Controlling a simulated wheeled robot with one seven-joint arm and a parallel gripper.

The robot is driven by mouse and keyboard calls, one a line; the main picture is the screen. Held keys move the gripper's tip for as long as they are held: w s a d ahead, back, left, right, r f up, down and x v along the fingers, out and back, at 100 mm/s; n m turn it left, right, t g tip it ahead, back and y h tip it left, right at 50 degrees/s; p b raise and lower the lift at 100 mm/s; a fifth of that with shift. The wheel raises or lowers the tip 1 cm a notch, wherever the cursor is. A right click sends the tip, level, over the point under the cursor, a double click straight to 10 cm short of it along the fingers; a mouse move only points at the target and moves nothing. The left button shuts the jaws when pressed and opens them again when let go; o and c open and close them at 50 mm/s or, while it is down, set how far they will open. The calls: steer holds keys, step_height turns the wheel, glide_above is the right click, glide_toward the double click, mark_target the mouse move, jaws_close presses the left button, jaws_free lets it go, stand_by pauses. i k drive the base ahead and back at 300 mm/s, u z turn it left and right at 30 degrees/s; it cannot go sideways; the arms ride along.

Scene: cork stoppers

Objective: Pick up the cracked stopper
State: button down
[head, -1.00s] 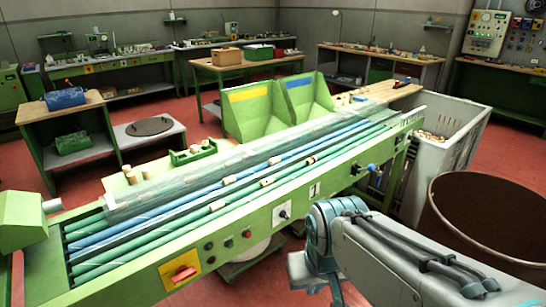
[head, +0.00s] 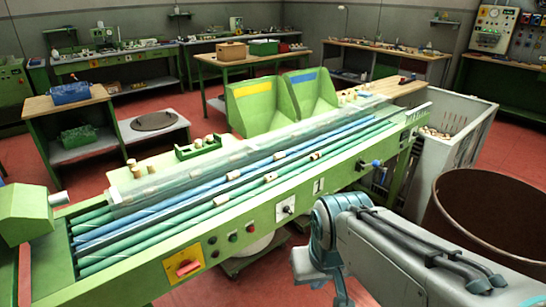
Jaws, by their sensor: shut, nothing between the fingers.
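Several pale cork stoppers lie on the blue and green rollers of a long green machine. One stopper (head: 233,175) is near the middle, another (head: 270,177) is to its right, a third (head: 220,200) is nearer the front, and one more (head: 315,155) lies farther right. They are too small here to tell which is cracked. My arm reaches in from the lower right, in front of the machine, and its end runs out of the bottom of the picture. My gripper is not in view.
A clear cover (head: 230,150) runs along the machine's back side. Green bins (head: 250,108) stand behind it. A white crate (head: 455,155) with corks stands at the right end, and a large brown drum (head: 490,215) is at the far right. Red floor shows at lower left.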

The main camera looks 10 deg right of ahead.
mark_target(230, 176)
steer(key=k, duration=0.65)
steer(key=z, duration=0.5)
steer(key=i, duration=1.4)
steer(key=u, duration=0.7)
steer(key=i, duration=1)
steer(key=u, duration=0.25)
